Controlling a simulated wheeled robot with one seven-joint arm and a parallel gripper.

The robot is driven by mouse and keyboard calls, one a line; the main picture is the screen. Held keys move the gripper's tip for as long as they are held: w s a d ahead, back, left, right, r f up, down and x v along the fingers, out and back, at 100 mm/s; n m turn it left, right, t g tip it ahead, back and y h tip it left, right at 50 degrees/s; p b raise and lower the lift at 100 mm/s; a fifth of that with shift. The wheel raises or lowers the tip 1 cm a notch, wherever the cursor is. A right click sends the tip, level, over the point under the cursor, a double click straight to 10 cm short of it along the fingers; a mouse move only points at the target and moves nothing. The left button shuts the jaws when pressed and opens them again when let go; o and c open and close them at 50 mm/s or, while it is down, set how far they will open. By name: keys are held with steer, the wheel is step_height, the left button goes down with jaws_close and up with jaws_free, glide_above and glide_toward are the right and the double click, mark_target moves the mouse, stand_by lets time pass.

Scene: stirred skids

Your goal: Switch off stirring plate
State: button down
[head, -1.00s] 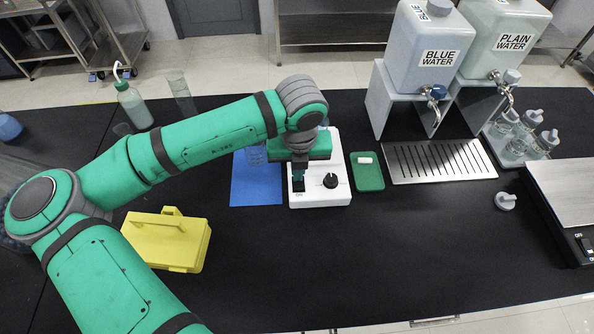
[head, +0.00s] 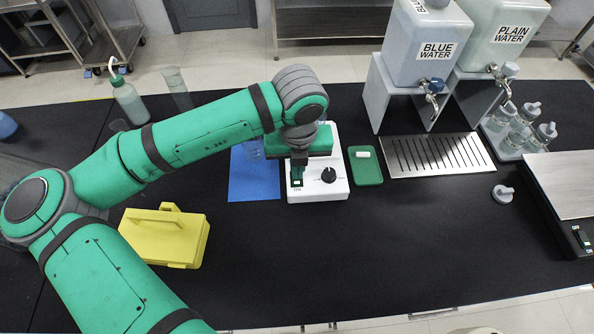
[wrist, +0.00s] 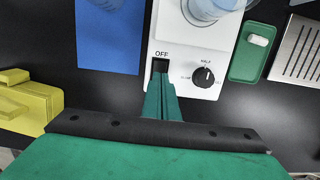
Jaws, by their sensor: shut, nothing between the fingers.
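The white stirring plate (head: 335,191) sits on the black bench, with a black knob (head: 328,175) at its front right. In the wrist view, its black rocker switch (wrist: 160,65) lies just below the OFF label, left of the knob (wrist: 203,77). My gripper (head: 297,182) is shut and empty, pointing down over the front left of the plate. In the wrist view its closed fingertips (wrist: 160,80) are at the switch's near end and cover part of it. I cannot tell whether they touch it. A clear vessel (wrist: 206,8) stands on the plate, mostly hidden by my wrist in the head view.
A blue mat (head: 254,185) lies left of the plate and a green tray (head: 366,172) with a white bar lies right. A yellow case (head: 163,237) is at front left. Water tanks (head: 430,50) stand behind a drip grate (head: 435,155).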

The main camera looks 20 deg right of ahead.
step_height(320, 180, up, 12)
steer(key=s, duration=0.1)
steer(key=shift+s+a, duration=0.25)
steer(key=shift+s, duration=0.1)
